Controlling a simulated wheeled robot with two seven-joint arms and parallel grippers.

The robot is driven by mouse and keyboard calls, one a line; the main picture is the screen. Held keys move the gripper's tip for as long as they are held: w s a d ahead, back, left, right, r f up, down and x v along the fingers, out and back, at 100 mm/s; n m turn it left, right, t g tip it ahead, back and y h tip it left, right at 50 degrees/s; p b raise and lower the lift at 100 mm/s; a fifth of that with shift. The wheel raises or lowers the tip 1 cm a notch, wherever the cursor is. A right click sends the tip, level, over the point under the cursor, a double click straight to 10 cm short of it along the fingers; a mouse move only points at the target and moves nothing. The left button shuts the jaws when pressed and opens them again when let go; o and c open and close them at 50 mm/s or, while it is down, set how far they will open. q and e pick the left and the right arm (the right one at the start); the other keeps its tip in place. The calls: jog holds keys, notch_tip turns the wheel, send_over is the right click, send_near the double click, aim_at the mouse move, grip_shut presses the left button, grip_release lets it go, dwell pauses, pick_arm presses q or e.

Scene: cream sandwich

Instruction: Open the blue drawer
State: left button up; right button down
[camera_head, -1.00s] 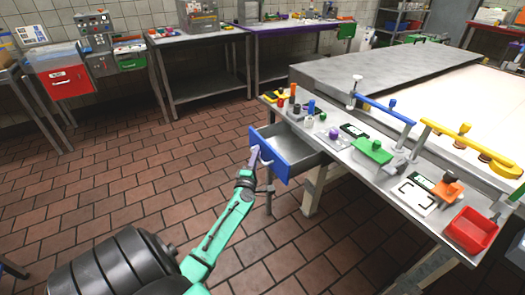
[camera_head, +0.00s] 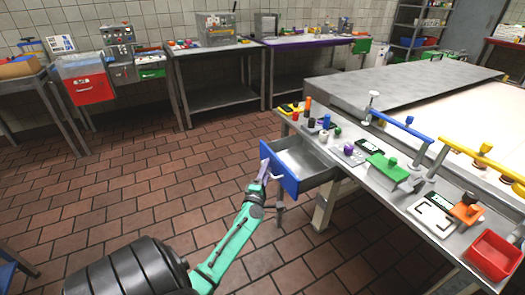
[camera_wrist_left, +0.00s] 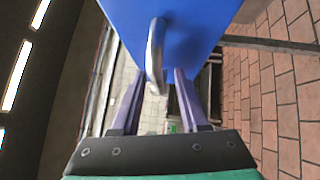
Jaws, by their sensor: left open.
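The blue drawer (camera_head: 279,169) is pulled out from under the metal workbench, its grey inside showing from above. My left gripper (camera_head: 264,174) is at the drawer's front face, by the handle. In the left wrist view the blue front (camera_wrist_left: 180,28) fills the top, with the grey handle (camera_wrist_left: 155,55) standing out from it. The left gripper (camera_wrist_left: 158,85) is open there, its two purple fingers apart, the handle's lower end lying between or just beyond the tips. I cannot tell whether they touch. My right gripper is not in view.
The workbench top (camera_head: 405,205) holds a green block (camera_head: 388,168), a red bin (camera_head: 494,256), and blue and yellow bar fixtures. Other tables stand along the back wall. The brick floor (camera_head: 130,190) left of the drawer is clear.

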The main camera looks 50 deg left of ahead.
pick_arm(q)
jog(key=b+v, duration=0.2)
jog(key=v, duration=1.2)
jog(key=shift+f, duration=0.15)
